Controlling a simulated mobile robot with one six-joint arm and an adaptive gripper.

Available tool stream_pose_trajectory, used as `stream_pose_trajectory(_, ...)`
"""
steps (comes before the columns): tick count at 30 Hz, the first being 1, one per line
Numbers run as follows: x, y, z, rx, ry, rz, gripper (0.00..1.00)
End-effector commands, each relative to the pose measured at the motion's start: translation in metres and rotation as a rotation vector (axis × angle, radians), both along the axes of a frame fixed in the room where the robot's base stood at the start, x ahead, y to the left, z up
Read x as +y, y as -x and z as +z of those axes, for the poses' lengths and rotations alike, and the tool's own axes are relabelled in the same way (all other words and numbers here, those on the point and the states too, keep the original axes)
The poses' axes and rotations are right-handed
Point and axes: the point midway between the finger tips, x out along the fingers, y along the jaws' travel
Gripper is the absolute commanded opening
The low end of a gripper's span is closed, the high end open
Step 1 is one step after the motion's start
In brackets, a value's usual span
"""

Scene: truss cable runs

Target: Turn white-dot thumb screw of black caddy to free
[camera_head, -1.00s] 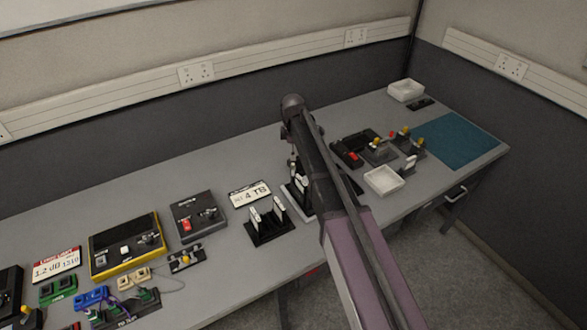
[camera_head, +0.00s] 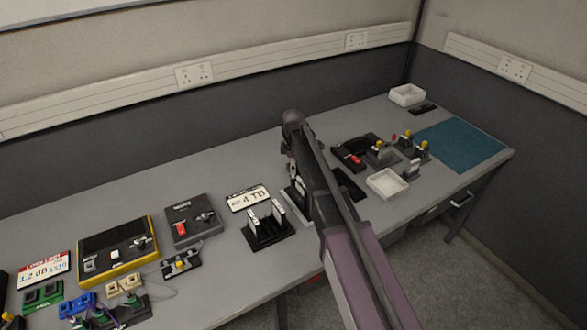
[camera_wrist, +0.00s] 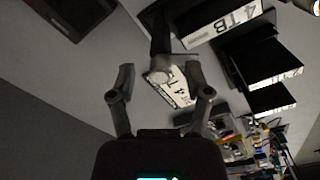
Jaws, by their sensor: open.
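My gripper (camera_wrist: 160,76) is open in the wrist view, one finger on each side. A pale round knob (camera_wrist: 160,77), which may be the thumb screw, sits between the fingertips at the end of a dark upright piece (camera_wrist: 158,32). I cannot tell whether a finger touches it, and no white dot can be made out. Dark drive-like pieces with white "4 TB" labels (camera_wrist: 232,20) stand beside it. In the head view a black holder (camera_head: 262,240) with white-faced upright pieces stands left of my arm. My arm hides most of the spot under the gripper.
A yellow-edged black box (camera_head: 118,250) and a dark box with a red switch (camera_head: 190,220) stand to the left. A white tray (camera_head: 388,183) and several small fixtures stand to the right. A teal mat (camera_head: 460,145) lies at the far right, mostly clear.

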Motion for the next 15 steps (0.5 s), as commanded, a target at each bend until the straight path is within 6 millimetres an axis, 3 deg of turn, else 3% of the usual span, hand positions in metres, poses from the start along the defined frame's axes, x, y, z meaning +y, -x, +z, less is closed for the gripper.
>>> stream_pose_trajectory(9,0.0000,0.0000,-0.0004,0.000,0.000,0.000,0.64)
stream_pose_trajectory(15,0.0000,0.0000,-0.0004,0.000,0.000,0.000,0.04)
